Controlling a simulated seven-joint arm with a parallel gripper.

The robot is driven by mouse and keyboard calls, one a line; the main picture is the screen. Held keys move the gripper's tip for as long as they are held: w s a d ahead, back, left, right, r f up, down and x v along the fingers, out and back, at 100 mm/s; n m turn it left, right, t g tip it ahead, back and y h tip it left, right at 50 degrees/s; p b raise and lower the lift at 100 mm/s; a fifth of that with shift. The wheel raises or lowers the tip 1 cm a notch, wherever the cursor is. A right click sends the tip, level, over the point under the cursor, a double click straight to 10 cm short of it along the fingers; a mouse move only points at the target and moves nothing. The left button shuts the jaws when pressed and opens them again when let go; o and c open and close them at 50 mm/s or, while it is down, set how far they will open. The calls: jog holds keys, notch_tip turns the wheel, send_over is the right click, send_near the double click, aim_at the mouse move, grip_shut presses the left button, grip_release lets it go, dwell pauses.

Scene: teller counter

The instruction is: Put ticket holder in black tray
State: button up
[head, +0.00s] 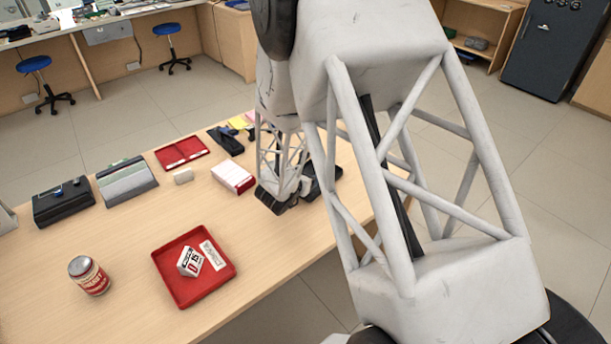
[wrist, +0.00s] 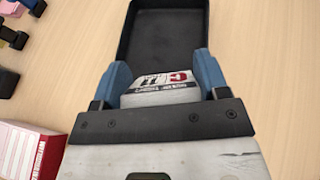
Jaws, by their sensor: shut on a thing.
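In the wrist view, my gripper (wrist: 160,72) has its two blue fingers closed on the sides of a white ticket holder (wrist: 160,88) with a red C and black 77. The black tray (wrist: 133,40) lies straight beyond the ticket holder, its near end hidden behind the gripper and the holder. The wrist view does not show clearly how high the holder is above the tray. In the head view, my gripper (head: 277,203) is low over the table beside the black tray (head: 328,178), which my arm partly hides; the held ticket holder is hidden there.
A red tray (head: 163,273) holds a similar white piece marked D 15 (head: 190,262). A can (head: 89,275) stands left of it. A red-and-white box (head: 233,177) lies left of my gripper. The front table between red tray and gripper is clear.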

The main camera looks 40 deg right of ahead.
jog(key=shift+f, duration=0.45)
jog(key=o, duration=0.9)
jog(key=shift+r, duration=0.1)
jog(key=shift+r, duration=0.45)
jog(key=shift+a+r, duration=0.15)
jog(key=shift+a, duration=0.05)
jog(key=shift+v, duration=5.85)
